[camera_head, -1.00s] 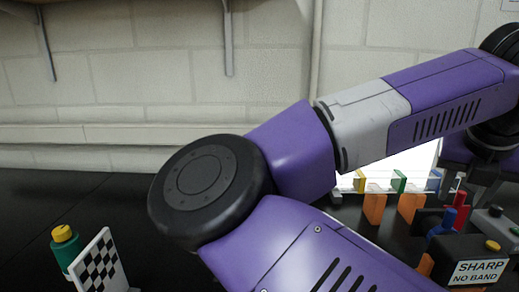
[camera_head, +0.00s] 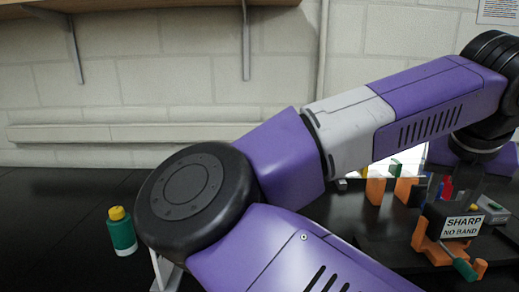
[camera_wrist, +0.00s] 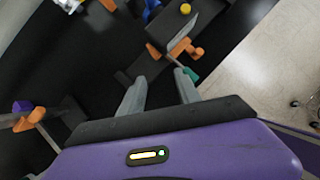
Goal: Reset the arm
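My purple and grey arm (camera_head: 350,125) crosses the head view, bent at a black joint, with its wrist at the right edge. In the wrist view my gripper (camera_wrist: 160,84) has its two grey fingers apart, with nothing visibly held between them. It is above the dark worktop, near an orange clamp with a teal handle (camera_wrist: 190,74). In the head view the fingers are hard to make out against the dark things at the right.
A green bottle with a yellow cap (camera_head: 122,232) stands on the black worktop (camera_head: 55,225) at left. At right are a box labelled "SHARP NO BAND" (camera_head: 462,227), orange clamps (camera_head: 375,190) and a grey button box (camera_head: 494,209). A pale floor (camera_wrist: 265,70) lies beyond the worktop edge.

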